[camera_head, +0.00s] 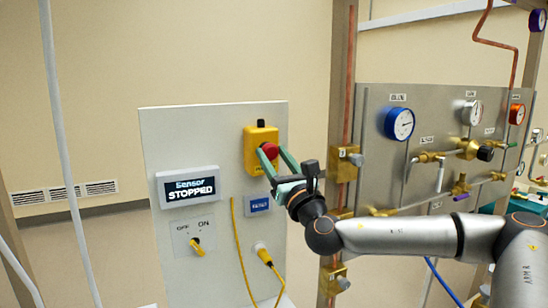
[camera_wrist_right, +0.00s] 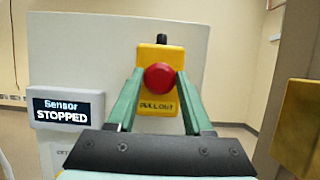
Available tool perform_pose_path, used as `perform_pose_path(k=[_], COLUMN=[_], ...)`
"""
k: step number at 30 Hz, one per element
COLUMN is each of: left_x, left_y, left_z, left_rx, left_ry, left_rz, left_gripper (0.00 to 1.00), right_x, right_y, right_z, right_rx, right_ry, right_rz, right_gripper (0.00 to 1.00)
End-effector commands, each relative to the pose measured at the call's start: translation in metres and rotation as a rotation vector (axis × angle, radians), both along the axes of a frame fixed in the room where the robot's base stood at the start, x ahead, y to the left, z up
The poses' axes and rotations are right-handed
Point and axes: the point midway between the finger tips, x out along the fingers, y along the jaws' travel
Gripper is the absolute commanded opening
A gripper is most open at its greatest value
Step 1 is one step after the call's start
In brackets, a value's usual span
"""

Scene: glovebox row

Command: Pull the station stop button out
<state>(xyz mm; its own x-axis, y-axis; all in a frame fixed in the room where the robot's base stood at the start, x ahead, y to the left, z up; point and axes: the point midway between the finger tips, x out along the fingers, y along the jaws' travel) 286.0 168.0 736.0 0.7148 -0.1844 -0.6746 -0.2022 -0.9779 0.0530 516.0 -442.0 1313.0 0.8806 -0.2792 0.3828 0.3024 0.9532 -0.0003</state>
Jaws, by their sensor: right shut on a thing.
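The station stop button is a red round knob (camera_head: 269,149) on a yellow box (camera_head: 251,137) at the top right of a pale panel. In the right wrist view the red knob (camera_wrist_right: 160,77) sits in the middle of the yellow box (camera_wrist_right: 147,58), above a label reading "PULL OUT". My right gripper (camera_head: 270,151) has green fingers and is shut on the red knob, one finger on each side. In the right wrist view the fingertips (camera_wrist_right: 160,74) flank the knob. My left gripper is not in view.
The panel (camera_head: 215,130) also bears a display (camera_head: 188,187) reading "Sensor STOPPED", an OFF/ON switch (camera_head: 197,245) and a yellow cable plug (camera_head: 262,254). A steel gauge board (camera_head: 370,150) with brass valves and a copper pipe stand to the right, close to my right arm.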

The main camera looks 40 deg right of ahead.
Motion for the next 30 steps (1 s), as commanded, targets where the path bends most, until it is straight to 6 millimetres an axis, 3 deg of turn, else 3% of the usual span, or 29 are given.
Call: perform_pose_path(k=[21, 22, 30], left_x=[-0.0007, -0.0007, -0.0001], left_y=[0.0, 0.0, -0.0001], left_z=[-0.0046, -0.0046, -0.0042], left_rx=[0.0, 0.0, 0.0], left_ry=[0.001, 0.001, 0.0], left_rz=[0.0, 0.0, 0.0], left_gripper=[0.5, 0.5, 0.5], right_x=[-0.0086, -0.0086, -0.0084], right_y=[0.0038, 0.0039, 0.0033], right_z=[-0.0012, -0.0013, -0.0007], right_rx=[0.001, 0.001, 0.001], right_ry=[0.002, 0.002, 0.001], right_rz=[0.002, 0.002, 0.001], right_gripper=[0.0, 0.53, 0.8])
